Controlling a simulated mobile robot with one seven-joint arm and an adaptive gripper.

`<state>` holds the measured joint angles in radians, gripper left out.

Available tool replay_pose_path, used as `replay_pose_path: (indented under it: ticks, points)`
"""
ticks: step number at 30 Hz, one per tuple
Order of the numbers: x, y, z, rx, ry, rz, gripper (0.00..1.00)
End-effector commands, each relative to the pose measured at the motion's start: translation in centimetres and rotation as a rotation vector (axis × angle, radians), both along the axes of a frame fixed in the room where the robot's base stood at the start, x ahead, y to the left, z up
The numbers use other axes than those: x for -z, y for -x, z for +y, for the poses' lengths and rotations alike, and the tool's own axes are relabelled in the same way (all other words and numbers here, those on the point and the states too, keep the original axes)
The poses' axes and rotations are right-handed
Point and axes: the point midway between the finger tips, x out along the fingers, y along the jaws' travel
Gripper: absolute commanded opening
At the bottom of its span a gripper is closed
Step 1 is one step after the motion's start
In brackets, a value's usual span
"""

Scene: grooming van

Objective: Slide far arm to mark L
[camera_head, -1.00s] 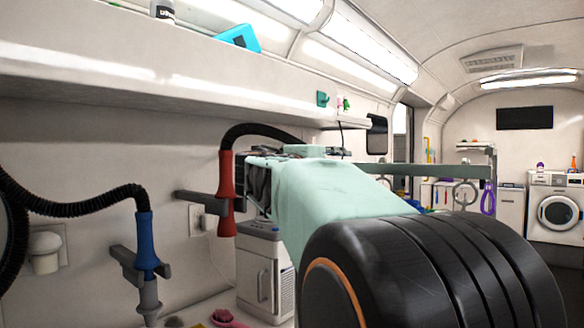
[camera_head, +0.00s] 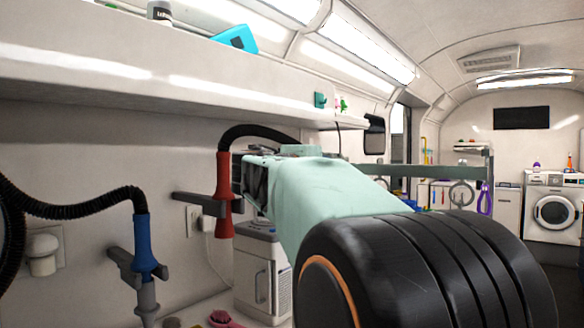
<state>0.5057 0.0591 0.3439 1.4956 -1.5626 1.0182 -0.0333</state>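A grey-green horizontal bar (camera_head: 425,171) runs across the middle right, behind my arm. It meets an upright post (camera_head: 490,178) at its right end. A grey loop (camera_head: 461,194) and a purple loop (camera_head: 485,199) hang near that post. I cannot make out a mark L. My own pale green arm link and large black joint fill the lower middle and cover the left part of the bar. Grey and dark parts at the link's far end may belong to my gripper (camera_head: 256,182); its fingers cannot be made out. No contact with the bar is visible.
A red-handled hose (camera_head: 223,193) and a blue-handled hose (camera_head: 145,245) hang in wall holders at left. A long shelf (camera_head: 200,85) overhangs the left wall. A washing machine (camera_head: 553,208) stands at the far right.

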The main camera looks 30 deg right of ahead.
Motion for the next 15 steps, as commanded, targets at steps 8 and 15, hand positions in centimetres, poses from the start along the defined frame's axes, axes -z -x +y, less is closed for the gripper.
replay_pose_path:
  ticks: [8,15]
  points:
    - [-7.9,0.1,0.2,-0.005,0.02,-0.013,0.0]
    - [-14.5,0.1,0.2,-0.006,0.021,-0.013,0.0]
